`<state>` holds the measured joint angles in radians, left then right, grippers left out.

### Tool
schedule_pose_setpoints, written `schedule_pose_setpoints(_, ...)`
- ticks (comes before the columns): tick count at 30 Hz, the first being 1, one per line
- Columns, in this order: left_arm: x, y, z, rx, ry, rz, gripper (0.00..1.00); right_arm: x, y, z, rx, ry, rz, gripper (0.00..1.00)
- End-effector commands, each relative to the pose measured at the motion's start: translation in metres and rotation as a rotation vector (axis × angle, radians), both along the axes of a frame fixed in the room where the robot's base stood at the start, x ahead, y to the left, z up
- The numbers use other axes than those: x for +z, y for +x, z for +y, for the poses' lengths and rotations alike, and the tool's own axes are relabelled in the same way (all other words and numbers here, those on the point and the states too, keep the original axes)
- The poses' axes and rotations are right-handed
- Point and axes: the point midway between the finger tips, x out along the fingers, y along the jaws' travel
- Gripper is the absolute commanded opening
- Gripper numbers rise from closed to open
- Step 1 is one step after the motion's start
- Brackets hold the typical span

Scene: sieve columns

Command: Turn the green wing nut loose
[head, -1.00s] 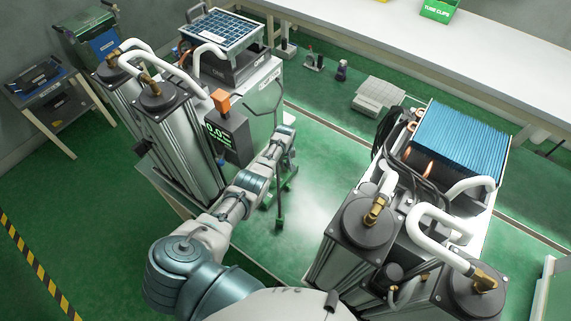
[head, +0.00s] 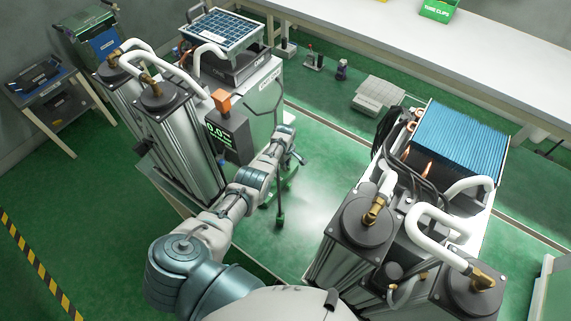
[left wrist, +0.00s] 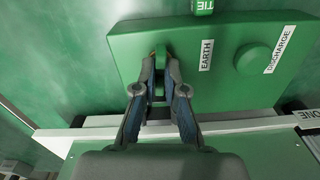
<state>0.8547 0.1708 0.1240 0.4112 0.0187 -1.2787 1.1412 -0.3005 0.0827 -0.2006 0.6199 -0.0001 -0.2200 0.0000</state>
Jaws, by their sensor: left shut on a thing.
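The green wing nut (left wrist: 161,58) sits on a green panel (left wrist: 130,35) beside the white EARTH label. My left gripper (left wrist: 160,72) is shut on the wing nut, one finger on each side, so only part of the nut shows between the fingertips. In the head view my left arm reaches away from the lower left, with its wrist past the near side of the left-hand sieve columns. The wing nut is not discernible there. My right gripper is in neither view.
A round green DISCHARGE knob (left wrist: 256,55) sits right of the EARTH label. A black display box (head: 228,138) hangs on the left-hand unit, close to my left arm. Another column unit (head: 362,220) stands on the right. Green floor lies between them.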

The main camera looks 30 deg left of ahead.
Motion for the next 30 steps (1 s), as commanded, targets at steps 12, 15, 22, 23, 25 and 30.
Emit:
schedule_pose_setpoints(12, 0.003, 0.004, 0.001, 0.002, 0.002, -0.011, 0.2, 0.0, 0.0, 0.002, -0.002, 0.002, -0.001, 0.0)
schedule_pose_setpoints(15, 0.002, 0.003, 0.0, 0.002, 0.002, -0.009, 0.35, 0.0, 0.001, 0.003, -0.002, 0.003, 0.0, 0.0)
schedule_pose_setpoints(22, 0.001, 0.001, 0.0, 0.001, 0.001, -0.005, 0.35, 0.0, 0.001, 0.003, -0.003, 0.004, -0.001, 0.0)
schedule_pose_setpoints(23, 0.002, 0.001, 0.0, 0.001, 0.001, -0.004, 0.35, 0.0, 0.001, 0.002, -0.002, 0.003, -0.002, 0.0)
schedule_pose_setpoints(25, 0.003, 0.001, 0.0, 0.001, 0.001, -0.004, 0.35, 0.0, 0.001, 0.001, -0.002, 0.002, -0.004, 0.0)
schedule_pose_setpoints(30, 0.016, 0.003, 0.001, 0.001, 0.002, -0.006, 0.35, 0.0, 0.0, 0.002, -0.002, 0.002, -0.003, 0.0)
